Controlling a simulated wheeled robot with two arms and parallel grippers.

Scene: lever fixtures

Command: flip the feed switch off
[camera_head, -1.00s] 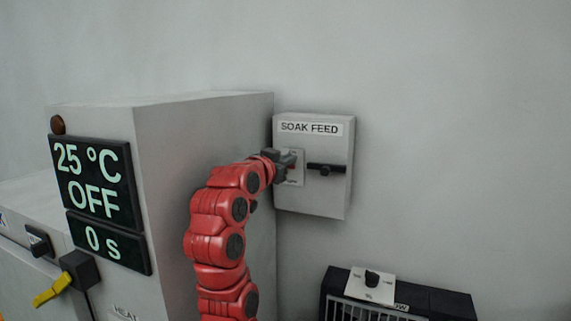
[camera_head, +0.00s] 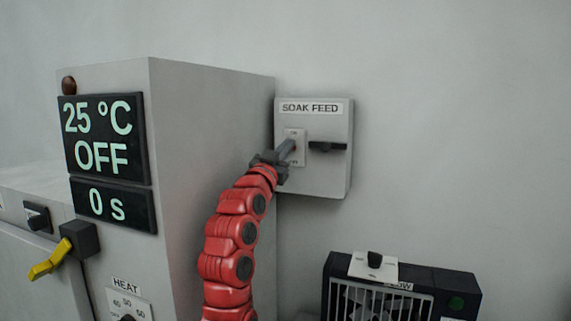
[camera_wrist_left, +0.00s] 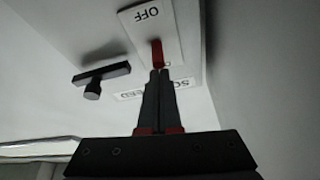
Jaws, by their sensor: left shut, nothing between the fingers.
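The grey SOAK FEED box (camera_head: 325,170) is on the wall. Its left part carries a pale switch plate (camera_head: 301,134) with small lettering, partly covered by my fingers. In the left wrist view the plate (camera_wrist_left: 142,22) appears upside down, with OFF at the picture's top and a red switch lever (camera_wrist_left: 157,53) below it. My left gripper (camera_head: 291,147) reaches up from the lower left to the plate. Its fingers are shut and empty. In the left wrist view their tips (camera_wrist_left: 159,73) are at the lever's lower end; I cannot tell whether they touch.
A black handle (camera_head: 327,147) sticks out right of the plate; it also shows in the left wrist view (camera_wrist_left: 98,78). A large grey cabinet (camera_head: 205,110) stands left, with a display (camera_head: 105,135) and a yellow lever (camera_head: 50,260). A black blower unit (camera_head: 400,285) is below right.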

